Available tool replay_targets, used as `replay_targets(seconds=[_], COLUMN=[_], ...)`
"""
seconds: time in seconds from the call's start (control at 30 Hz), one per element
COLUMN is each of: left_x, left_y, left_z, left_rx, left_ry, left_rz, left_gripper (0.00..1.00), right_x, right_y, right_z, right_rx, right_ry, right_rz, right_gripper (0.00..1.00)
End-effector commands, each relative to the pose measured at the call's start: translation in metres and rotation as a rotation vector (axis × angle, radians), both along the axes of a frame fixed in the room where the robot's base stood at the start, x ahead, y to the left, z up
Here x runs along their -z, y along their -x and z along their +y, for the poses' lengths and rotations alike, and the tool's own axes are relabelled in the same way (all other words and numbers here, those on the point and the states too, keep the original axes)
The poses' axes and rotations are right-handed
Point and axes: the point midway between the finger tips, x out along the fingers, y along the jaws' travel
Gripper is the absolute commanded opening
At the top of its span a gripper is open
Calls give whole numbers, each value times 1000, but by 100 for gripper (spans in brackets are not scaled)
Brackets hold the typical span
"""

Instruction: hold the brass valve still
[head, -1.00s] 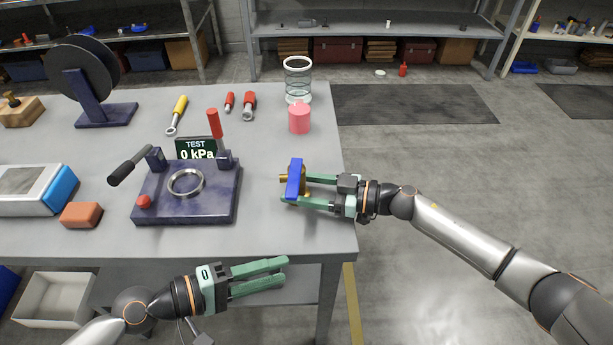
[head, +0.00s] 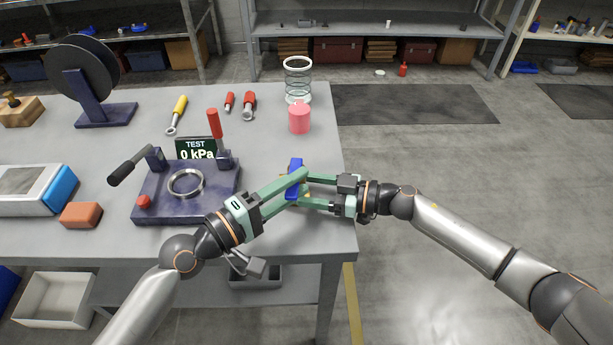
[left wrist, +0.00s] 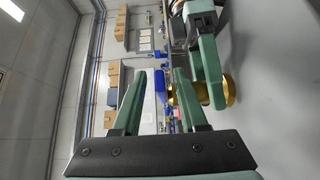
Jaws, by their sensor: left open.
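The brass valve with its blue handle (head: 295,163) is at the right edge of the workbench, mostly hidden by fingers. In the left wrist view its brass body (left wrist: 229,90) shows beside and behind a green finger of my right gripper. My right gripper (head: 314,190) comes from the right with its fingers on either side of the brass body and appears shut on it. My left gripper (head: 302,184) is open, its fingertips at the valve, overlapping the handle in the head view. In the left wrist view the blue handle (left wrist: 160,82) shows between the two left fingers; contact cannot be told.
A purple test fixture (head: 225,200) with a metal ring and a "0 kPa" display (head: 195,148) stands left of the valve. A pink cylinder (head: 299,118) and a glass jar (head: 297,80) stand behind it. The bench's right edge is close; open floor lies beyond.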

Motion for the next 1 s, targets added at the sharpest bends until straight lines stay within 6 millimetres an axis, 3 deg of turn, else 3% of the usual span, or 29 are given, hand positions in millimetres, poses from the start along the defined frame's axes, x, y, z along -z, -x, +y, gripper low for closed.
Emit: replay_targets(seconds=[0.03,0.2,0.57,0.93,1.0], left_x=[0,0,1,1,1], left_y=[-5,-15,-18,-17,-18], left_z=[-6,-19,-23,-23,-22], left_rx=[0,-1,0,0,0], left_ry=[2,2,-1,-1,-1], left_rz=[0,-1,-1,-1,-1], left_gripper=[42,42,42,2,0], right_x=[11,11,11,11,11], right_y=[3,3,3,3,3], right_z=[-2,-2,-2,-2,-2], right_rx=[1,1,1,1,1], right_ry=[16,16,16,16,16], right_rz=[11,11,11,11,11], right_gripper=[0,0,0,0,0])
